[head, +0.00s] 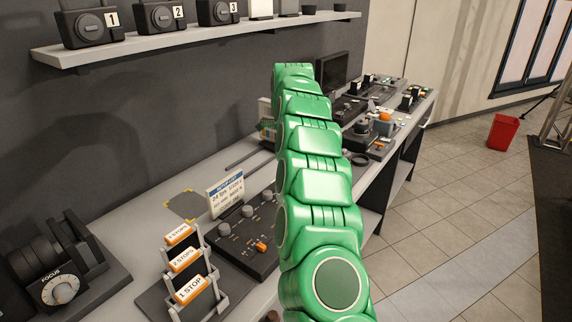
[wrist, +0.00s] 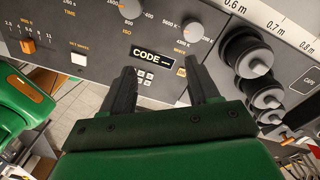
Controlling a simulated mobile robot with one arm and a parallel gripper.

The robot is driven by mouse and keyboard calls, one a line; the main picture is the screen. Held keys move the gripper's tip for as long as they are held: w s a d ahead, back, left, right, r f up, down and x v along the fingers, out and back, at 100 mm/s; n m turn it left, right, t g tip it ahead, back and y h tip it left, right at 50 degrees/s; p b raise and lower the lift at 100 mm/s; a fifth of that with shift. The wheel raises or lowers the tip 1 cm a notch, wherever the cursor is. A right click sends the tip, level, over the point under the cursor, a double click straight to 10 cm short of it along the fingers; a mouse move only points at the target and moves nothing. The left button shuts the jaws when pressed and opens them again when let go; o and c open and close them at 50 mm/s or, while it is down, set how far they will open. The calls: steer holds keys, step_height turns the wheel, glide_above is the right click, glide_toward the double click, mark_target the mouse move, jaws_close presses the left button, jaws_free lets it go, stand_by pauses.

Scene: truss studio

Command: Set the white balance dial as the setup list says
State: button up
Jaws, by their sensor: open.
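In the wrist view the white balance dial (wrist: 197,26) is a round grey knob on a dark panel, with "5600 K" at its left and a label starting "WHI" below. Its exact setting is too small to read. My gripper (wrist: 161,68) is open and empty, with its two dark fingers apart below the dial; I see no contact with it. In the head view the setup list (head: 227,189) is a white card with a blue header behind a dark dial panel (head: 233,262); its lines are mostly unreadable. My green arm hides my gripper there.
An ISO dial (wrist: 128,8), orange slider (wrist: 28,46), white button (wrist: 78,52) and "CODE" plate (wrist: 153,59) are close by. Black stacked knobs (wrist: 252,60) stand right. In the head view, a stop-filter rack (head: 188,275) and focus unit (head: 60,275) stand left.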

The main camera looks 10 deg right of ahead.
steer(key=s+r, duration=0.4)
steer(key=s, duration=0.4)
steer(key=shift+s, duration=0.35)
stand_by(0.4)
steer(key=shift+s, duration=0.15)
steer(key=s+a+r+n, duration=0.1)
steer(key=s+r+n, duration=0.1)
steer(key=s+n, duration=0.35)
steer(key=s+r+n, duration=0.2)
steer(key=s, duration=0.7)
steer(key=s+a+r+n, duration=0.1)
steer(key=s+r+n, duration=0.25)
steer(key=s, duration=0.45)
steer(key=s+d+f+n, duration=0.1)
steer(key=s+f+n, duration=0.1)
steer(key=s, duration=0.7)
steer(key=s+d+f+n, duration=0.1)
steer(key=s+n, duration=0.3)
steer(key=s, duration=0.5)
steer(key=s+d+f+n+g, duration=0.1)
steer(key=s+f+n, duration=0.2)
steer(key=s, duration=0.6)
steer(key=shift+s+d+f+n, duration=0.2)
steer(key=shift+s+f+n, duration=0.1)
steer(key=shift+n, duration=0.2)
